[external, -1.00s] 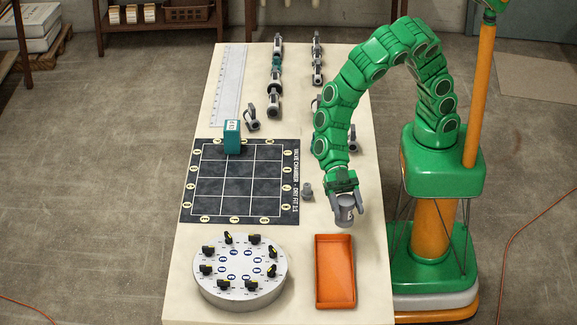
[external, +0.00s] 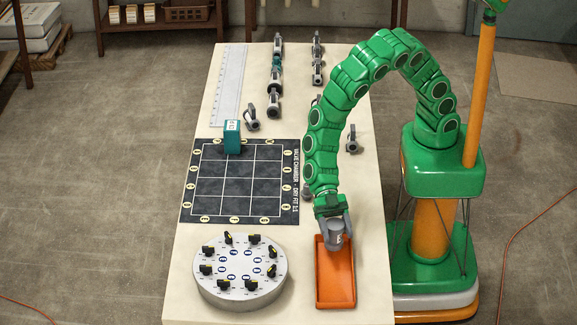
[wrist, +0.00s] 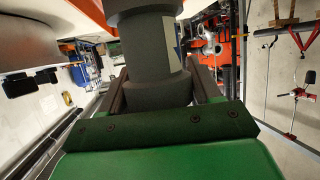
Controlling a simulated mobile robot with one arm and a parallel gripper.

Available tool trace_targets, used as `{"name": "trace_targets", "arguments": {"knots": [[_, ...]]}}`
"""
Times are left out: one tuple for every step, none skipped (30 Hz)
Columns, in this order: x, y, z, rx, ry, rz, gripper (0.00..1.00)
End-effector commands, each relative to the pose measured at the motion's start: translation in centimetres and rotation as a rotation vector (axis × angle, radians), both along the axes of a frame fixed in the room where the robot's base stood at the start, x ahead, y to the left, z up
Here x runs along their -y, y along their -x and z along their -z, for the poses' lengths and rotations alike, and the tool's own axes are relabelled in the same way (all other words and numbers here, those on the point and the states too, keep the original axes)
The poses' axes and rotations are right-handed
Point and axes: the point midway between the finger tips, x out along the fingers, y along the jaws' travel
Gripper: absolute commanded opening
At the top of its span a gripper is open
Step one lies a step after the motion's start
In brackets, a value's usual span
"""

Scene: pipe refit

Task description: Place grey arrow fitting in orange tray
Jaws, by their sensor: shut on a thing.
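My gripper (external: 333,230) is shut on a grey fitting (external: 336,238), which I take to be the grey arrow fitting. It hangs over the far end of the orange tray (external: 336,290). Whether it touches the tray cannot be told. In the wrist view the grey fitting (wrist: 147,50) stands between the two jaws, with part of a pale label on its side. The near part of the tray is bare and empty.
The round grey dial plate (external: 241,272) with several black knobs stands left of the tray. The dark grid mat (external: 210,187) holds a teal block (external: 232,138). Several grey fittings (external: 274,100) lie toward the far end of the table.

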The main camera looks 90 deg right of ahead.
Motion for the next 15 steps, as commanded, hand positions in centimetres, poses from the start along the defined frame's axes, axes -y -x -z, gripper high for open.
{"name": "trace_targets", "arguments": {"knots": [[0.0, 0.0, 0.6, -0.004, 0.001, 0.001, 0.29], [0.0, 0.0, 1.0, -0.004, 0.002, 0.001, 0.29], [0.0, 0.1, 1.4, -0.003, 0.002, 0.0, 0.29], [0.0, 0.1, 1.8, -0.003, 0.003, 0.001, 0.29], [0.1, 0.1, 2.0, -0.004, 0.003, 0.0, 0.29], [0.1, 0.1, 2.4, -0.003, 0.003, 0.001, 0.29], [0.1, 0.1, 2.5, -0.003, 0.003, 0.0, 0.29], [0.1, 0.0, 2.6, -0.003, 0.003, 0.0, 0.29], [0.1, 0.0, 2.7, -0.002, 0.003, 0.0, 0.29], [0.1, 0.0, 2.7, -0.002, 0.003, 0.0, 0.29], [0.1, 0.0, 2.7, -0.001, 0.002, -0.001, 0.29], [0.1, 0.0, 2.6, -0.001, 0.002, -0.001, 0.29], [0.0, 0.0, 2.6, -0.001, 0.001, -0.001, 0.29], [0.1, 0.0, 2.6, -0.001, 0.001, -0.001, 0.29], [0.0, 0.0, 2.6, -0.001, 0.001, -0.001, 0.29]]}}
